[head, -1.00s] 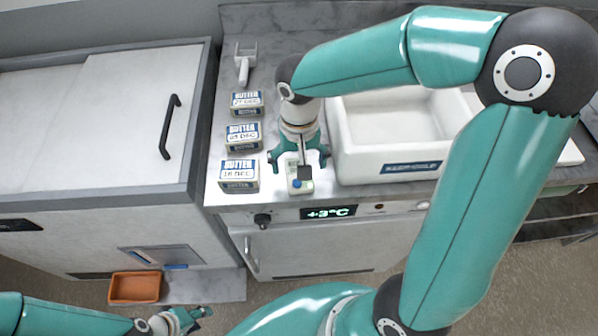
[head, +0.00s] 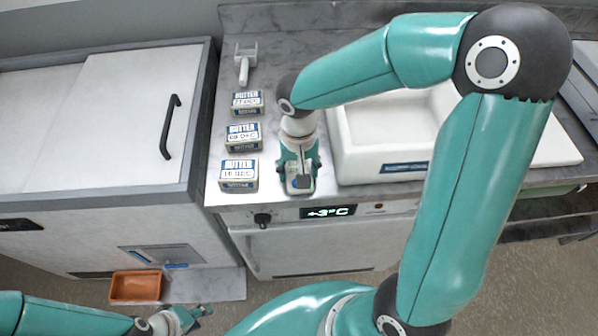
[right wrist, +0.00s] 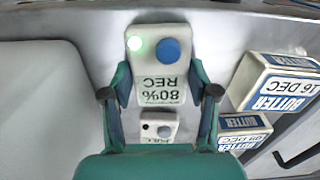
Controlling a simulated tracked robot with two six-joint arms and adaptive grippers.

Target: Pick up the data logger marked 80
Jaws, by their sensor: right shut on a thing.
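The data logger marked 80% REC (right wrist: 155,66) is a white box with a blue button and a lit green light; its print is upside down in the right wrist view. My right gripper (right wrist: 160,88) is shut on it, one finger on each side. In the head view my right gripper (head: 299,180) points down at the counter's front edge and hides most of the logger. A second small white logger (right wrist: 157,128), with a dark button and print that seems to read FULL, lies just beyond it between the fingers. My left gripper (head: 196,314) is low at the left, its jaws unclear.
Several butter packs stand left of my right gripper, the nearest (head: 239,174) marked 16 DEC. A white basin (head: 390,166) stands close on the right. A white tool (head: 245,65) lies behind. An orange tray (head: 136,287) is low on the left. A +3°C display (head: 328,212) sits below the counter.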

